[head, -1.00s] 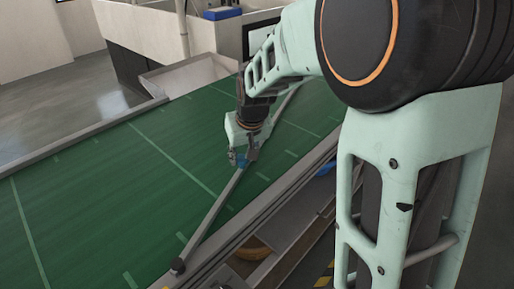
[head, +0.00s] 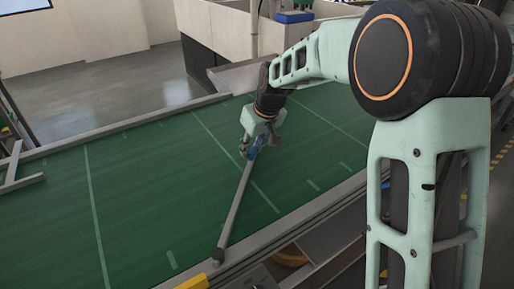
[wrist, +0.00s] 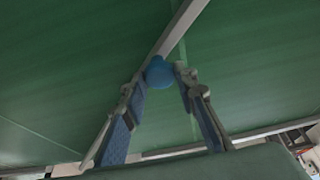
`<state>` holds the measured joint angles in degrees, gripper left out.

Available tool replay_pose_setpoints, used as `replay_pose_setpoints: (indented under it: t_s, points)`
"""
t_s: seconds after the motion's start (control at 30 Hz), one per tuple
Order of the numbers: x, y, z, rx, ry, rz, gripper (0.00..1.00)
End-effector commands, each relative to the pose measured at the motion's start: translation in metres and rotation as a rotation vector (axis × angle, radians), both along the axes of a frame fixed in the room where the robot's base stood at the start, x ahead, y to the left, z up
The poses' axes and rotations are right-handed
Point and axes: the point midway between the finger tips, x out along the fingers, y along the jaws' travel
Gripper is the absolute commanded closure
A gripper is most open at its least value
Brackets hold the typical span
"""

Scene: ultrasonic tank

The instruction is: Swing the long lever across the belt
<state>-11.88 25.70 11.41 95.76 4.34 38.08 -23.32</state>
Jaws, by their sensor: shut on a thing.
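The long lever (head: 235,210) is a thin grey bar lying over the green belt (head: 140,180). Its near end sits at a dark pivot (head: 218,255) on the belt's near rail. From there it slants away and slightly right to my gripper (head: 252,152), which hides whatever lies past it. A blue knob (wrist: 159,72) on the lever sits between my fingertips (wrist: 161,84) in the wrist view. My gripper is shut on this knob, over the middle of the belt. The bar (wrist: 181,28) runs from the knob to the top right in that view.
Metal rails edge the belt; the far rail (head: 120,125) is clear. A grey bar frame (head: 22,182) juts in at the left. A yellow piece (head: 193,284) is beside the pivot. A sloped metal tray (head: 238,76) adjoins the far side. The belt left of the lever is bare.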

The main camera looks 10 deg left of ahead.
Motion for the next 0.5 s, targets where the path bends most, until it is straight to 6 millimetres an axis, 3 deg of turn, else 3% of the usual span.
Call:
replay_pose_setpoints:
  t_s: [0.33,0.37,0.5]
  points:
    - [-0.0001,0.0066,0.0015,0.006,-0.007,0.011,1.0]
    - [-0.0001,0.0069,0.0016,0.006,-0.007,0.012,0.7]
    - [-0.0002,0.0062,0.0012,0.006,-0.006,0.01,0.56]
